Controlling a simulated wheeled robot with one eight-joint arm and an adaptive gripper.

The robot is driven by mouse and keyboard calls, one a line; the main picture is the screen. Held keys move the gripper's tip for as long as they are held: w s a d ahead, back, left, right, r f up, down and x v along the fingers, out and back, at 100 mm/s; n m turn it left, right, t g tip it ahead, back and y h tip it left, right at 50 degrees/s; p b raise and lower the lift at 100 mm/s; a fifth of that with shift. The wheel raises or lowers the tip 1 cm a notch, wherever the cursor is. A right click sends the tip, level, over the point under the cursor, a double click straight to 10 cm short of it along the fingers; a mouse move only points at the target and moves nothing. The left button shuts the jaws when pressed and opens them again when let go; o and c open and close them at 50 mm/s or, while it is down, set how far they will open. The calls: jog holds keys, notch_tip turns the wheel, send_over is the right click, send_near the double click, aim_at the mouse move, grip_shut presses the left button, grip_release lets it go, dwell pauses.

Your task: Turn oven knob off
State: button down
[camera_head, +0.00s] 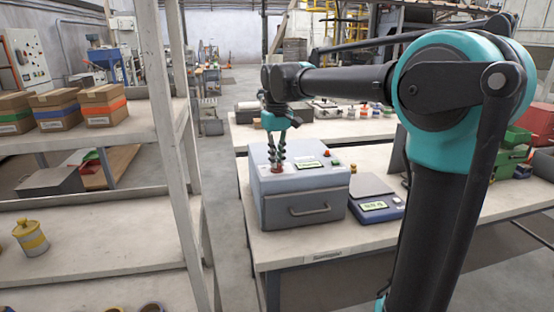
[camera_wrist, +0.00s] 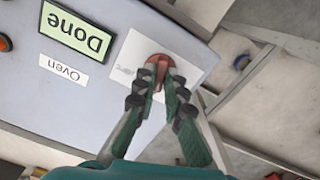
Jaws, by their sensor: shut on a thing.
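The oven (camera_head: 300,193) is a grey box with a front handle, standing on the table. Its red knob (camera_head: 276,170) is on the top panel, on a white plate. In the wrist view the red knob (camera_wrist: 159,61) shows between and just beyond the fingertips. My gripper (camera_head: 277,158) points down over the panel; in the wrist view my gripper (camera_wrist: 161,76) is shut on the knob, its fingers covering part of it. The oven's green display (camera_wrist: 76,33) reads "Done", and an "Oven" label (camera_wrist: 63,72) lies beside it. The knob's exact angle is hard to tell.
A scale (camera_head: 375,206) with a lit display stands right of the oven. A shelf (camera_head: 75,136) with several boxes is at left, its upright post (camera_head: 165,120) near the table. An orange button (camera_head: 326,153) is on the oven's back right. The table front is clear.

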jog(key=n, duration=0.4)
jog(key=shift+n, duration=2.2)
jog(key=c, duration=1.6)
grip_release()
notch_tip(320, 180, up, 12)
